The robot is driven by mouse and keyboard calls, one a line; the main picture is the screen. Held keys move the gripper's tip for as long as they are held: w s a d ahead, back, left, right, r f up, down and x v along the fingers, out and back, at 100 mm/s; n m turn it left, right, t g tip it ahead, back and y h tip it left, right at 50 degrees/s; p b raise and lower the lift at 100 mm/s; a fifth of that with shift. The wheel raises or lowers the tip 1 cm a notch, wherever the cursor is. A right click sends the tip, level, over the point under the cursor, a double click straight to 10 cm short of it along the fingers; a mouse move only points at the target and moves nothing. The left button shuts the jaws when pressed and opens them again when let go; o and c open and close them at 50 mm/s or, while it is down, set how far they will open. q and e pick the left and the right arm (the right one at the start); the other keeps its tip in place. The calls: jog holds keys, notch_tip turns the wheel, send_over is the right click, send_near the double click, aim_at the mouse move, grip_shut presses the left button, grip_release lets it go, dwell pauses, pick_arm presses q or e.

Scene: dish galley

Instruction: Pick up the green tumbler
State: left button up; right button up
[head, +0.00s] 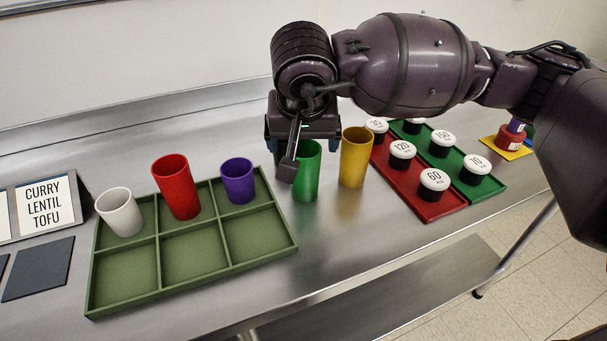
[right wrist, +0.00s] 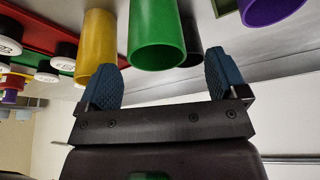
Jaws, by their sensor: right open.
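The green tumbler (head: 307,175) stands upright on the steel counter, right of the divided tray. My right gripper (head: 296,155) is at its upper left part and hides some of it in the head view. In the right wrist view the green tumbler (right wrist: 156,38) lies just beyond the two blue fingertips (right wrist: 164,78), in line with the gap between them. The right gripper is open and empty. Whether a finger touches the tumbler cannot be told. My left gripper is not in view.
A yellow tumbler (head: 355,158) stands close to the right of the green one. A green divided tray (head: 195,257) holds white, red and purple tumblers (head: 238,182) in its back row. Red and green trays (head: 424,208) with lidded jars lie at right. A sign (head: 46,205) stands at left.

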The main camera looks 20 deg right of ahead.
aim_at(304, 154)
jog(key=shift+f, duration=0.3)
jog(key=b+x, duration=0.1)
jog(key=x, duration=0.3)
jog(key=shift+d+f, duration=0.15)
jog(key=shift+f, duration=0.05)
jog(key=shift+r, duration=0.1)
jog(key=c, duration=1)
